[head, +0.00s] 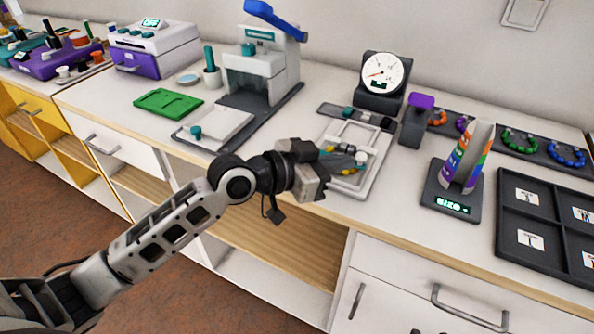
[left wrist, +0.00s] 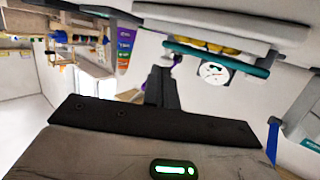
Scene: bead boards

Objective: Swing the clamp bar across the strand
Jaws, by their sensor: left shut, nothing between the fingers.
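A white bead board (head: 376,172) with a raised frame lies near the counter's front edge. Yellow and grey beads (head: 348,150) of the strand show on it, partly hidden by my left gripper. In the left wrist view a teal bar (left wrist: 232,62), which looks like the clamp bar, runs close along the yellow beads (left wrist: 205,45); I cannot tell whether it crosses the strand. My left gripper (head: 325,162) is at the board's left side, shut and empty. Its closed fingers (left wrist: 163,88) show below the teal bar, with no clear contact. My right gripper is not in view.
A dial gauge (head: 385,72) stands behind the board. A dark stand with a purple top (head: 420,101) and a scale (head: 446,204) bearing a striped cup stand to the right, beside a dark compartment tray (head: 510,230). A white press (head: 262,75) stands left.

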